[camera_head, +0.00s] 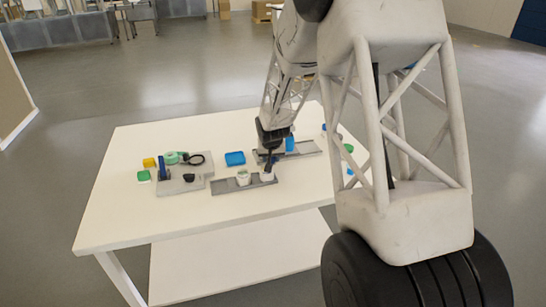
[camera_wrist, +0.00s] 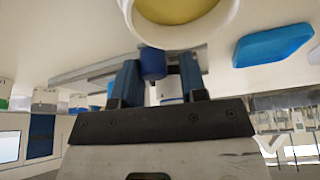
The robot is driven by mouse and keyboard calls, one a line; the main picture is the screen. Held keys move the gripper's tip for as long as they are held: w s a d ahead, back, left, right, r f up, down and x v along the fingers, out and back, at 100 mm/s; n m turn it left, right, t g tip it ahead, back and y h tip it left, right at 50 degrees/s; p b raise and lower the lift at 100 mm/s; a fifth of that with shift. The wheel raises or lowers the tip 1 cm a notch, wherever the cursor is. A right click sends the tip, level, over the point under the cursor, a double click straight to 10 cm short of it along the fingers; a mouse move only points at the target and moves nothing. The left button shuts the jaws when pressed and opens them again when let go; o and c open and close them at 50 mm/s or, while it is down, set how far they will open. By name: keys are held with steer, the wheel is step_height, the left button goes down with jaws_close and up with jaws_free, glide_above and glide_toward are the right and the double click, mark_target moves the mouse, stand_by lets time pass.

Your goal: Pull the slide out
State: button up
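Two flat grey slides lie on the white table (camera_head: 140,215). The front slide (camera_head: 228,187) carries two small pale cups, one with a green top (camera_head: 243,178) and a white one (camera_head: 267,175). The back slide (camera_head: 308,148) has a blue upright piece (camera_head: 290,143) on it. My gripper (camera_head: 269,166) points down over the slides, close to the white cup. In the wrist view my gripper (camera_wrist: 160,78) has its fingers apart. A blue knob (camera_wrist: 152,64) shows between them; I cannot tell whether they touch it. A cup with yellow filling (camera_wrist: 178,8) is close to the camera. A grey rail (camera_wrist: 88,72) runs behind.
A blue block (camera_head: 235,158) lies left of my gripper; it also shows in the wrist view (camera_wrist: 275,45). A grey fixture (camera_head: 180,186) with a green and black tool (camera_head: 182,158) stands further left, near yellow and green blocks. The table's front is clear.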

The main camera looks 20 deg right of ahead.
steer(key=o, duration=0.3)
steer(key=shift+r, duration=0.1)
steer(key=v, duration=0.7)
steer(key=shift+s+r, duration=0.15)
steer(key=shift+r, duration=0.15)
stand_by(0.5)
